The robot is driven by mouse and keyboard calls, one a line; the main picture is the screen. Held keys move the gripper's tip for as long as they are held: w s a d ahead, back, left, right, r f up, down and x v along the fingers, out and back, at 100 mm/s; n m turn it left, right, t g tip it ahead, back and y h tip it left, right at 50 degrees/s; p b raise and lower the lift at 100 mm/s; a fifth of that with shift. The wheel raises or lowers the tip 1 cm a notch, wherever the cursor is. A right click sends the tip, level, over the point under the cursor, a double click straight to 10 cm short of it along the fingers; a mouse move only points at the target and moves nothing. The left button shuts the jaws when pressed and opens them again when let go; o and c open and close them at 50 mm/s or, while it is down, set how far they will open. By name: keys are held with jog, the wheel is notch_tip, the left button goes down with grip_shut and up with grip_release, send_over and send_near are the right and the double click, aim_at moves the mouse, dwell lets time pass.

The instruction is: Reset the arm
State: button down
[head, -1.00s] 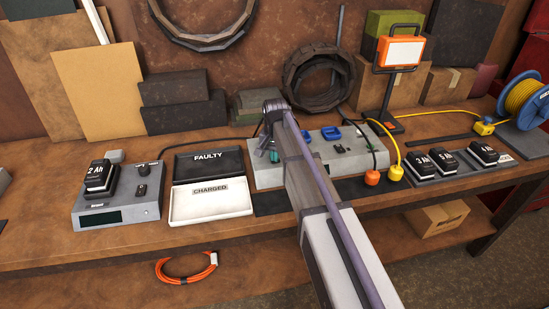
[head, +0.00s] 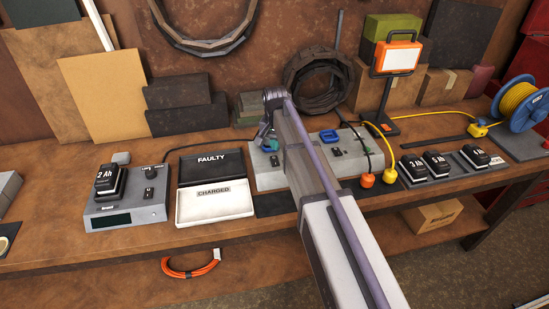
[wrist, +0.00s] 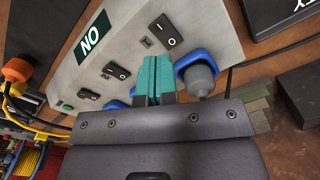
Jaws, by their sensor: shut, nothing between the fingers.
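My gripper (head: 266,141) hangs over the left part of a grey panel box (head: 355,152) on the bench, partly hidden by my arm in the head view. In the wrist view, its two teal fingers (wrist: 153,78) are pressed together with nothing between them. They show in front of the panel face (wrist: 112,50), between a black rocker switch (wrist: 164,28) and a blue socket with a grey round part (wrist: 200,78). Whether the fingers touch the panel cannot be told.
A 2 Ah battery (head: 108,182) sits on a tester (head: 125,218) at left. A black FAULTY tray (head: 183,170) and white CHARGED tray (head: 215,208) lie beside it. Several batteries (head: 436,163) stand right. Orange and yellow plugs (head: 367,180) sit at the panel's right.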

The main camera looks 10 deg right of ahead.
jog(key=shift+s+n, duration=0.3)
jog(key=shift+n, duration=0.2)
jog(key=s+n, duration=0.5)
jog(key=s, duration=1.9)
jog(key=shift+s, duration=0.2)
